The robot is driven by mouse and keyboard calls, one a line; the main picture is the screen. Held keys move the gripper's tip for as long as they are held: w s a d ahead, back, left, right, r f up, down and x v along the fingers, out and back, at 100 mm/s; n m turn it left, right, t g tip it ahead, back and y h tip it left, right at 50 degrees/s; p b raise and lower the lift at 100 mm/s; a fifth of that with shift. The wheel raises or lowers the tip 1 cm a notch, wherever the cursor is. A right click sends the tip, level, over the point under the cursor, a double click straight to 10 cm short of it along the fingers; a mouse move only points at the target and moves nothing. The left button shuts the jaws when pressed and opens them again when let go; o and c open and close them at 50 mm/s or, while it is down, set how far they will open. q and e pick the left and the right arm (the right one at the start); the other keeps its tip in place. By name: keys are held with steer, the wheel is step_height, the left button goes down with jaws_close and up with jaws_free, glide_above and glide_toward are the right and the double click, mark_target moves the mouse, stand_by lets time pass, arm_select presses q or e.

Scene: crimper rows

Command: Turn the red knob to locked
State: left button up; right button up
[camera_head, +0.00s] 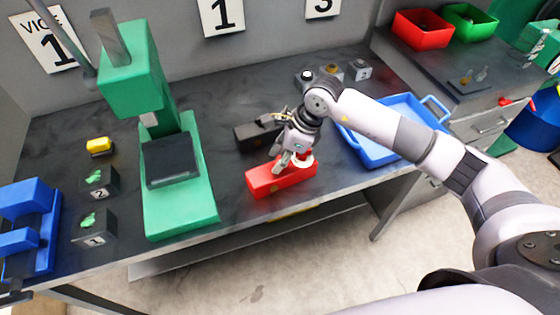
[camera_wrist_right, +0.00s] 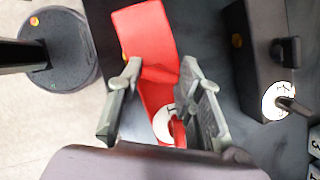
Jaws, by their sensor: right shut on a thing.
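The red block-shaped unit (camera_head: 265,182) lies on the dark bench near its front edge, right of the green press. A white marked disc (camera_head: 304,163) shows at its right end, and it shows partly covered in the right wrist view (camera_wrist_right: 161,124). My right gripper (camera_head: 291,160) reaches down onto that end from the right. In the right wrist view its fingers (camera_wrist_right: 162,78) stand on either side of a raised red part, which I take for the red knob (camera_wrist_right: 160,74). The fingers hide part of the disc, and I cannot read its setting. My left gripper is out of view.
A black unit (camera_head: 249,135) lies just behind the red one, close to my gripper. The green press (camera_head: 203,215) stands left, a blue tray (camera_head: 372,155) right. Small numbered dark blocks (camera_head: 95,228) and a blue fixture (camera_head: 45,200) are far left.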

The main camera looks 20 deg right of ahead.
steer(key=m+b, duration=0.1)
steer(key=m+t+b, duration=0.1)
steer(key=m+b, duration=0.1)
steer(key=shift+f+m+h, duration=0.2)
steer(key=shift+m+h, duration=0.1)
steer(key=shift+h, duration=0.1)
steer(key=m+t+h+b, duration=0.1)
steer(key=m+b, duration=0.2)
steer(key=shift+s+a+m, duration=0.1)
steer(key=shift+m, duration=0.2)
steer(key=m+h+b, duration=0.1)
steer(key=m+b, duration=0.1)
steer(key=m, duration=0.1)
steer(key=shift+a+r+t+b, duration=0.1)
steer(key=shift+t+b, duration=0.2)
steer(key=shift+b, duration=0.05)
steer(key=shift+r+m+h+b, duration=0.1)
steer(key=shift+m+h+b, duration=0.2)
steer(key=shift+m+b, duration=0.4)
steer(key=o, duration=1.2)
steer(key=shift+c, duration=0.2)
steer(key=shift+s, duration=0.1)
